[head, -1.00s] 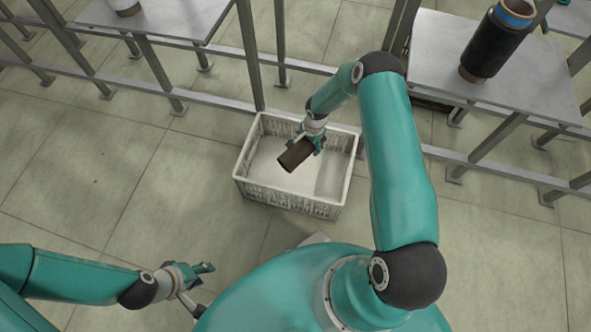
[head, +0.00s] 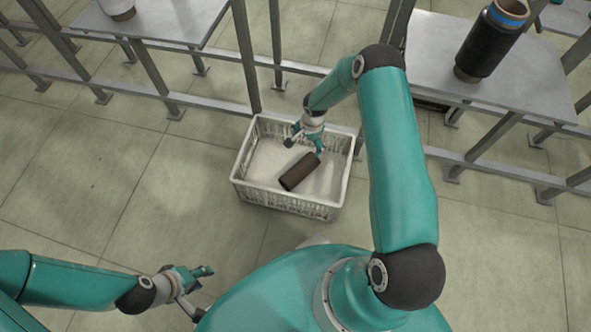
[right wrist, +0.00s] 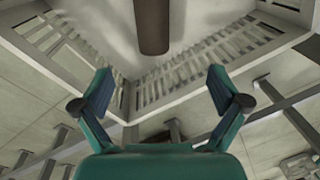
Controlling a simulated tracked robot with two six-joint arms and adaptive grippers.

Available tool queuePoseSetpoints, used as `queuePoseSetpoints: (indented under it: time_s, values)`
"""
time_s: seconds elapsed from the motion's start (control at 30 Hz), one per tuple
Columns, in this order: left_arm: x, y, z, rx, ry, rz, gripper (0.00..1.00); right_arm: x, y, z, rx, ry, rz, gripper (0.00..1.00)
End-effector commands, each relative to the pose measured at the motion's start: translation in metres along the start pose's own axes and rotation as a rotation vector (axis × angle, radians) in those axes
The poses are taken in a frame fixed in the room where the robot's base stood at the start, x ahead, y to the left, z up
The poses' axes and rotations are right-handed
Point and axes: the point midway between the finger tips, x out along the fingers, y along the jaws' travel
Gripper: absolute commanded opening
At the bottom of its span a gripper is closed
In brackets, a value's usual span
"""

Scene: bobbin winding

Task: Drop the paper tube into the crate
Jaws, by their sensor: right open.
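The dark brown paper tube (head: 299,171) shows inside the outline of the white crate (head: 240,184) in the head view. I cannot tell whether it rests on the crate floor or is still in the air. My right gripper (head: 305,142) is open above the crate, just behind the tube. In the right wrist view the tube (right wrist: 152,25) lies beyond my spread, empty fingers (right wrist: 160,88), apart from them, with the slatted crate walls (right wrist: 190,72) around it. My left gripper (head: 203,287) is open and empty at the lower left, away from the crate.
A metal rail frame (head: 215,102) runs behind the crate. A grey table (head: 540,85) at the right holds a black bobbin (head: 488,45) with a blue band. Another table (head: 180,18) at upper left holds a white bobbin (head: 117,8). Floor left of the crate is clear.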

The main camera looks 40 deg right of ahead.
Motion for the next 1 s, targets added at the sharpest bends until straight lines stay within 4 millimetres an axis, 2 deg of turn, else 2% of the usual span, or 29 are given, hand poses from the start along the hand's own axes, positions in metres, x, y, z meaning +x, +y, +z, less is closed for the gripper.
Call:
queuePoseSetpoints:
  time_s: [0.03, 0.3, 0.5, 1.0]
  values:
    - [0.0, 0.0, 0.0, 0.0, 0.0, 0.0, 0.4, -0.011, -0.001, -0.001, 0.0, 0.002, -0.003, 0.98]
    - [0.0, 0.0, 0.0, 0.0, 0.0, 0.0, 0.4, -0.065, 0.0, 0.0, 0.001, 0.002, -0.003, 0.98]
    - [0.0, 0.0, 0.0, 0.0, 0.0, 0.0, 0.4, -0.089, 0.0, 0.0, 0.001, 0.001, -0.001, 0.98]
    - [0.001, 0.0, 0.0, 0.0, 0.0, 0.0, 0.4, -0.095, 0.001, 0.0, 0.0, 0.0, 0.0, 0.98]
